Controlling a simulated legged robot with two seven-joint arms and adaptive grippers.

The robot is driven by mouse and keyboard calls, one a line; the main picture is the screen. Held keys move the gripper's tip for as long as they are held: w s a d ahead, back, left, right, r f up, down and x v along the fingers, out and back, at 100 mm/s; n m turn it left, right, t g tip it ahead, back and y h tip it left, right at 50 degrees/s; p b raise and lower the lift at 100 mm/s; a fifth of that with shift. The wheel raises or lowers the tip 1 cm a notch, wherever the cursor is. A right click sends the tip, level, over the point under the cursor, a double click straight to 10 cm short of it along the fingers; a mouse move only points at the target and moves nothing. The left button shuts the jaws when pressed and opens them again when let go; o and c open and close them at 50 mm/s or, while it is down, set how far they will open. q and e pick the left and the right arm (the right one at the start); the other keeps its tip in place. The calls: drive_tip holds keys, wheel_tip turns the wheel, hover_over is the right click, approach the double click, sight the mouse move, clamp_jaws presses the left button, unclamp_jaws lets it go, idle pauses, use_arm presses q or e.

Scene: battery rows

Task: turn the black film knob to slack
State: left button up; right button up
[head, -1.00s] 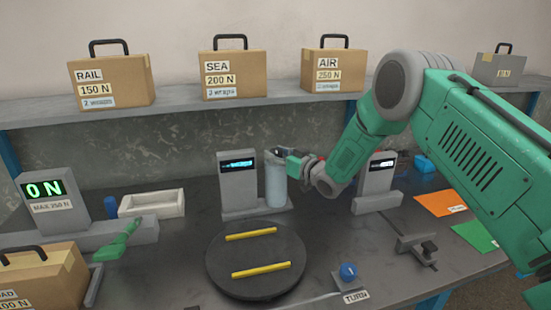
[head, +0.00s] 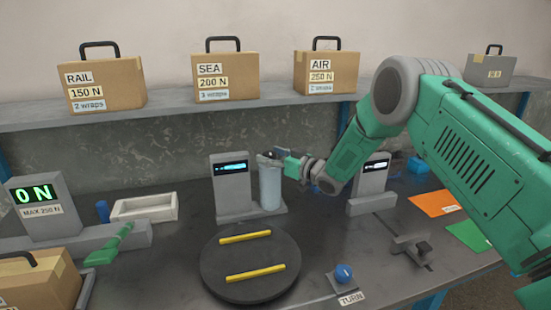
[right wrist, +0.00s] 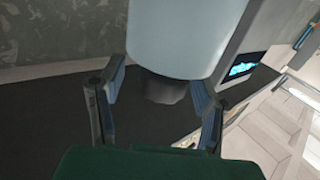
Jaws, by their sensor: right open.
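The pale blue film roll (head: 270,187) stands upright on the grey base of a dispenser (head: 231,184) with a small lit display. My right gripper (head: 270,154) is at the top of the roll, reaching in from the right. In the right wrist view the roll (right wrist: 190,35) fills the top middle. The black knob (right wrist: 163,88) shows at the end of the roll, between the two fingers of my right gripper (right wrist: 155,100). The fingers are open, with a gap visible on both sides of the knob. The knob's markings are not readable. My left gripper is not in view.
A round dark turntable (head: 250,285) with two yellow strips lies in front, with a blue knob (head: 343,273) marked TURN beside it. A second grey display unit (head: 371,187) stands behind my right arm. Cases line the back shelf (head: 170,113). A green lever (head: 110,246) is at left.

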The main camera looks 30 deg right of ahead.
drive_tip(key=v, duration=1.2)
drive_tip(key=shift+w+d+f, duration=0.1)
